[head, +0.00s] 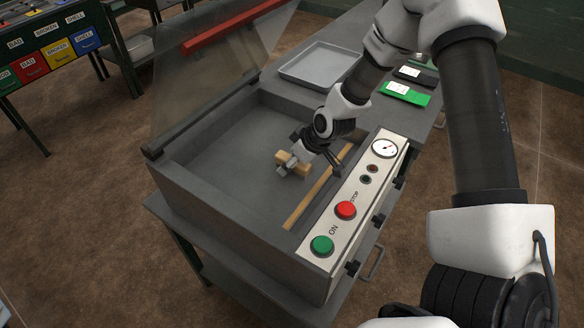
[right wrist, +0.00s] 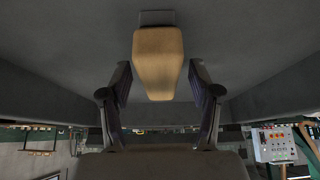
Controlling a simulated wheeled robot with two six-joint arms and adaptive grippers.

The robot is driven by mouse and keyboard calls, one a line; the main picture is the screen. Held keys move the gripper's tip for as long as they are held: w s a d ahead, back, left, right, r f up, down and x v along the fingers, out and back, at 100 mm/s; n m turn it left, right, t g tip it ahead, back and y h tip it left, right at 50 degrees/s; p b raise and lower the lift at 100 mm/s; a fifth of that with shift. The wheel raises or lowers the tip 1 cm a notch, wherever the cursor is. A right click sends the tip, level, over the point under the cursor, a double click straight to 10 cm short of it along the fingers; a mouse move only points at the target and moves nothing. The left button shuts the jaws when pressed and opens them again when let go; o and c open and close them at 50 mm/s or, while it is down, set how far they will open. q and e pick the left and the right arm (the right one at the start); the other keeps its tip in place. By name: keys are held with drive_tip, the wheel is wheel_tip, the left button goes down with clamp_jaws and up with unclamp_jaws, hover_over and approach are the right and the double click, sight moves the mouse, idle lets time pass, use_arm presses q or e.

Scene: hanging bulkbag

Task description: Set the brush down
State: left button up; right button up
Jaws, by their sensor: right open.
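The brush, a tan wooden piece with a dark grey end (right wrist: 158,65), lies in the grey chamber of the machine (head: 220,150). In the head view its tan wood (head: 283,157) shows at the tip of my right gripper (head: 305,158), which partly hides it. In the right wrist view, the open fingers of my right gripper (right wrist: 159,90) stand on either side of the brush, with a gap visible at each side. Whether the brush rests fully on the chamber floor is hard to tell. My left gripper is not in view.
A tan bar (head: 317,187) runs along the chamber's front, beside the panel with a green button (head: 322,246), red button (head: 345,210) and gauge (head: 384,148). The clear lid (head: 215,75) stands raised. A grey tray (head: 318,63) lies behind. The chamber's left part is free.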

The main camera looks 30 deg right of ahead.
drive_tip(key=shift+s, duration=0.15)
drive_tip(key=shift+f, duration=0.2)
idle(0.3)
clamp_jaws()
